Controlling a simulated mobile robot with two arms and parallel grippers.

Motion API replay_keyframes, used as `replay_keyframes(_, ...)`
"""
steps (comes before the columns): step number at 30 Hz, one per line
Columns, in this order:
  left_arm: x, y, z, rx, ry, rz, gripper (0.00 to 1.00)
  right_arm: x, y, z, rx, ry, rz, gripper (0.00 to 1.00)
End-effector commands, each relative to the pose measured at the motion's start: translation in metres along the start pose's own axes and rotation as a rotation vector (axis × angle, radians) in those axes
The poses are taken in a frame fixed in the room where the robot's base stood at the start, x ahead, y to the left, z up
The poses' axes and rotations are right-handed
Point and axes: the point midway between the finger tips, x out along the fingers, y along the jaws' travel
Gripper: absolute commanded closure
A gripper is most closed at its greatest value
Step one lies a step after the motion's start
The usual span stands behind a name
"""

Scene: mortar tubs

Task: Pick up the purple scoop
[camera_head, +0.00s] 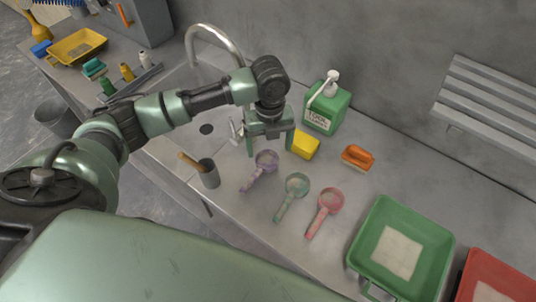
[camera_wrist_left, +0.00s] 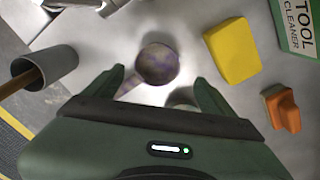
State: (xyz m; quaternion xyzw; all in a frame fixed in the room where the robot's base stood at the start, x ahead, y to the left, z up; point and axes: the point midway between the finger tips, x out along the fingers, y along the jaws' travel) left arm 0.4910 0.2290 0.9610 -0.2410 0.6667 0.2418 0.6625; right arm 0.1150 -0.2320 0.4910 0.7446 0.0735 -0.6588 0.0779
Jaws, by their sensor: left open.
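The purple scoop (camera_head: 265,160) lies on the grey metal counter, its bowl toward the back and its handle pointing to the front left. My left gripper (camera_head: 270,147) is open above and just behind its bowl in the head view. In the left wrist view the scoop's bowl (camera_wrist_left: 157,63) shows between and just beyond the open fingertips (camera_wrist_left: 159,76). Its handle reaches toward the left finger, partly hidden near it. Nothing is between the fingers that I can see gripped. My right gripper is not in view.
A green scoop (camera_head: 297,184) and a red scoop (camera_head: 329,201) lie to the right. A yellow sponge (camera_head: 305,146), green cleaner bottle (camera_head: 325,109) and orange brush (camera_head: 357,157) are behind. A green tub (camera_head: 432,238) stands right.

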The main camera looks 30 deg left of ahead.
Motion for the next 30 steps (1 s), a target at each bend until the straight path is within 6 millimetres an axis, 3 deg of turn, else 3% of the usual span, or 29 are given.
replay_keyframes(9, 0.038, 0.003, -0.001, -0.002, 0.003, 0.003, 0.15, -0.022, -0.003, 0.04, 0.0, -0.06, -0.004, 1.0)
replay_keyframes(15, 0.064, 0.003, 0.0, 0.0, -0.001, 0.001, 0.15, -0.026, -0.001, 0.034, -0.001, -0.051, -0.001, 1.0)
replay_keyframes(23, 0.069, 0.003, 0.0, 0.001, -0.002, -0.001, 0.15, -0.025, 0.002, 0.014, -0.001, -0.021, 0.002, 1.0)
replay_keyframes(26, 0.069, 0.003, 0.0, 0.0, -0.002, -0.001, 0.37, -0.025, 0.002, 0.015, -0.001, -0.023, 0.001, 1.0)
replay_keyframes(30, 0.069, 0.003, 0.0, 0.0, -0.002, -0.001, 0.76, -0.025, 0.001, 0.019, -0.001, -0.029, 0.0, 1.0)
